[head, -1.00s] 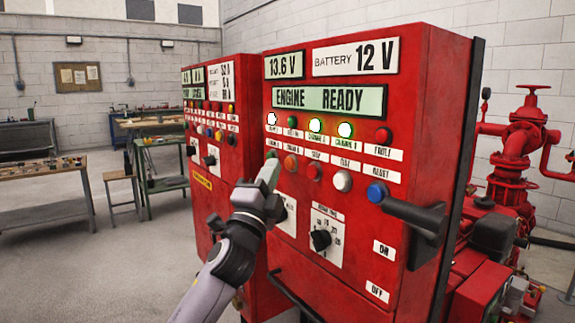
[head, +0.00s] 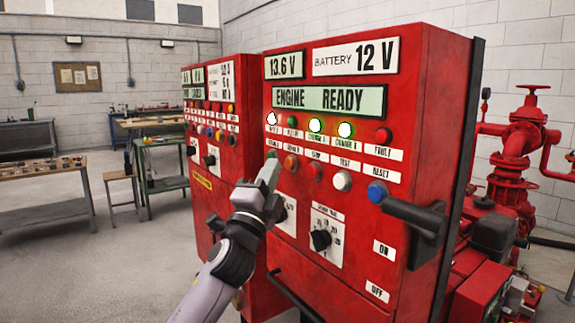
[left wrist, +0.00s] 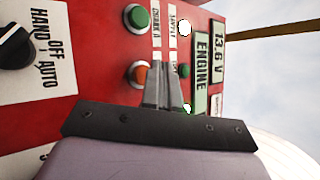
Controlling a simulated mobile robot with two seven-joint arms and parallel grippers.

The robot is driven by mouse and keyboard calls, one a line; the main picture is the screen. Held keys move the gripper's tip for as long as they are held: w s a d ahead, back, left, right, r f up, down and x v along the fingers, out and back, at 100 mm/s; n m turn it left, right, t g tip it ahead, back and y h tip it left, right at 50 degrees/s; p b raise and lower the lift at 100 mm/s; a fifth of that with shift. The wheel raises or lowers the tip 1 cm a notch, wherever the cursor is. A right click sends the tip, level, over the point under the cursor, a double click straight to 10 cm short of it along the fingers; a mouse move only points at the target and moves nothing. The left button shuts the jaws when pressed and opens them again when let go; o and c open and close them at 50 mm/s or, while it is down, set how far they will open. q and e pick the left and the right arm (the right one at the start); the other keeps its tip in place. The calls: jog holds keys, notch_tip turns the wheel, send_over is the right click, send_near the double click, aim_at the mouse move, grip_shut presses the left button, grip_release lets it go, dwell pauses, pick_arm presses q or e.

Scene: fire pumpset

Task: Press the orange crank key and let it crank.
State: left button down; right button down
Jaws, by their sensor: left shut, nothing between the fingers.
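The orange key (head: 291,163) is a round button in the lower button row of the red engine panel (head: 420,90). It also shows in the left wrist view (left wrist: 135,74), partly hidden behind my fingers. My left gripper (head: 269,172) is shut and empty, its fingertips at the panel face just left of the orange key in the head view. In the left wrist view the fingertips (left wrist: 160,68) overlap the key's edge. I cannot tell whether they touch it. A green button (left wrist: 138,18) sits beside it. The display (head: 330,99) reads ENGINE READY. My right gripper is not in view.
Red, white and blue (head: 377,191) buttons continue the row to the right. A black handle (head: 415,218) juts out at the panel's right. A black rotary knob (head: 320,240) sits below. A second red cabinet (head: 215,125) stands left; red pipework (head: 515,150) stands right.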

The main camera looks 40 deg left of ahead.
pick_arm(q)
jog(key=shift+w, duration=0.1)
jog(key=shift+w+d, duration=0.1)
jog(key=shift+w, duration=0.2)
jog(key=shift+w+d, duration=0.1)
jog(key=shift+w, duration=0.3)
dwell(0.9)
jog(key=shift+s, duration=0.15)
jog(key=shift+s+a, duration=0.2)
jog(key=shift+s, duration=0.45)
jog(key=s, duration=0.2)
jog(key=s+a+p, duration=0.1)
jog(key=s, duration=0.1)
jog(key=shift+s+a, duration=0.2)
jog(key=shift+s, duration=0.2)
dwell(0.8)
